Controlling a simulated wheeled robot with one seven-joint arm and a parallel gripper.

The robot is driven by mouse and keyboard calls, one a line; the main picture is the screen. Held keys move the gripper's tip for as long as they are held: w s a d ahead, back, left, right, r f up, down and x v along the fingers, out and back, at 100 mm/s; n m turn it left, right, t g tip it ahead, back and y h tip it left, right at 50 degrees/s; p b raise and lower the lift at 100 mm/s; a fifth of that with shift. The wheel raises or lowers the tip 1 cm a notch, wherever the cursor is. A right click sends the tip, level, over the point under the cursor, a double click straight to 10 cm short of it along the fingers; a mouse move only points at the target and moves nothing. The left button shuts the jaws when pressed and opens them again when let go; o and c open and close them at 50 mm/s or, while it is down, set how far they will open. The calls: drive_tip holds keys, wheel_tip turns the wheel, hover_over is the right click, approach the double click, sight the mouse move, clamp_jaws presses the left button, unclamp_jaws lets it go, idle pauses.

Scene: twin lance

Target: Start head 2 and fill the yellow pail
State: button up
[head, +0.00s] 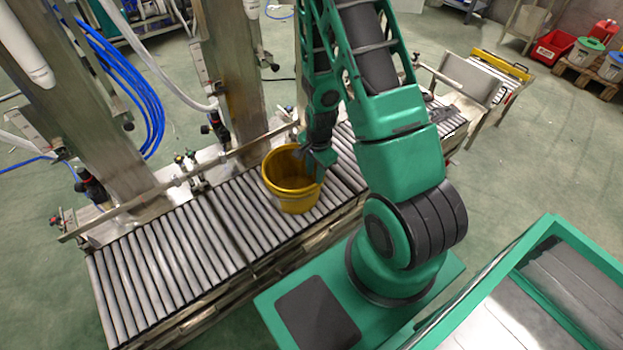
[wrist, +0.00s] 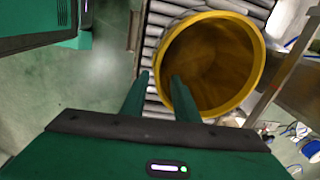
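The yellow pail (head: 292,188) stands upright on the roller conveyor (head: 195,247), its open top showing a bare-looking inside. The wrist view shows the pail (wrist: 252,58) from above. My gripper (head: 318,160) is at the pail's right rim in the head view. In the wrist view my gripper (wrist: 161,76) has its fingers apart, one outside the pail and one over its inside, with the rim between them. I cannot tell whether they touch the wall. Two filling columns stand behind the conveyor, a left one (head: 85,95) and a right one (head: 232,75); no head number is readable.
A metal rail (head: 150,205) runs along the conveyor's far side, with small valves (head: 185,160) beside it. Rollers left of the pail are clear. Blue hoses (head: 140,80) hang between the columns. A red crate (head: 552,47) stands far right.

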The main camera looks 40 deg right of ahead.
sight(311, 201)
drive_tip(key=f, duration=0.3)
drive_tip(key=shift+a+m, duration=0.35)
drive_tip(key=shift+m, duration=0.05)
drive_tip(key=f, duration=0.7)
drive_tip(key=w+f, duration=0.1)
drive_tip(key=f, duration=0.2)
drive_tip(key=shift+f, duration=0.2)
clamp_jaws()
